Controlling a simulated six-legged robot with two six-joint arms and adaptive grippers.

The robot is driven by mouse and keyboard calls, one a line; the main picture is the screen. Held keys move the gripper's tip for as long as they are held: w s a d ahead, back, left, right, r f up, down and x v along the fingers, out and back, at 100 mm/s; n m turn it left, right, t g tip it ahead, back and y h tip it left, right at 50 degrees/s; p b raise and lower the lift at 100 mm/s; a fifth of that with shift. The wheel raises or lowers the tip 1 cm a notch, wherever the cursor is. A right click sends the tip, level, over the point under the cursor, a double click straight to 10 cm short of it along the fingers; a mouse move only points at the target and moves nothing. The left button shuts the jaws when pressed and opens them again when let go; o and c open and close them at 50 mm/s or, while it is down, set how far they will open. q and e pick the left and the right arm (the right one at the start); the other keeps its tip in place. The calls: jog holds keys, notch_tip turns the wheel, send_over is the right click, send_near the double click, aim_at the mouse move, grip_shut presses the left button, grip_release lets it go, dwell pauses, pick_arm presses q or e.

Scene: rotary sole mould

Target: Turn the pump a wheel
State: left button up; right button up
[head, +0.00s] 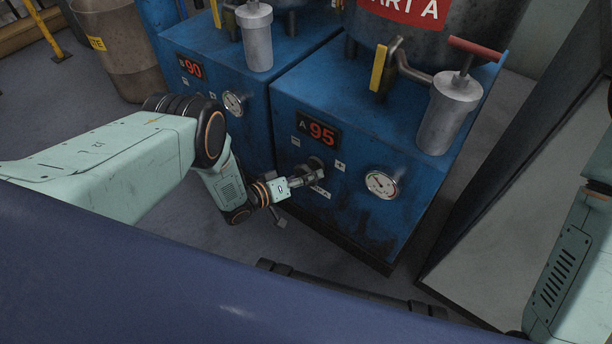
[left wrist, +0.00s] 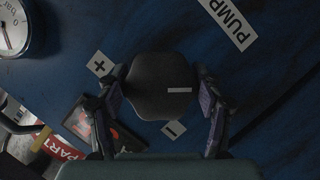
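The pump A wheel is a dark rounded knob (left wrist: 160,85) with a short white mark, on the blue front panel below the red "A 95" display (head: 318,132). In the head view the wheel (head: 315,163) is partly covered by my left gripper (head: 308,179). In the left wrist view the two fingers of my left gripper (left wrist: 161,92) lie on opposite sides of the wheel, their pads against its edges. The white mark lies nearly level in that view. Plus (left wrist: 99,64) and minus (left wrist: 173,130) labels flank the wheel. My right gripper's fingers do not show.
A pressure gauge (head: 381,184) sits right of the wheel. The blue B cabinet (head: 222,72) stands to the left, with its own gauge (head: 234,103). A grey cylinder with a red handle (head: 448,112) stands on top of cabinet A. A brown bin (head: 122,55) stands at the back left.

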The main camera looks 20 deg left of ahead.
pick_arm(q)
jog(key=o, duration=0.4)
jog(key=shift+a, duration=0.1)
jog(key=v, duration=1.2)
jog(key=shift+w, duration=0.15)
jog(key=x, duration=1.2)
dwell(0.4)
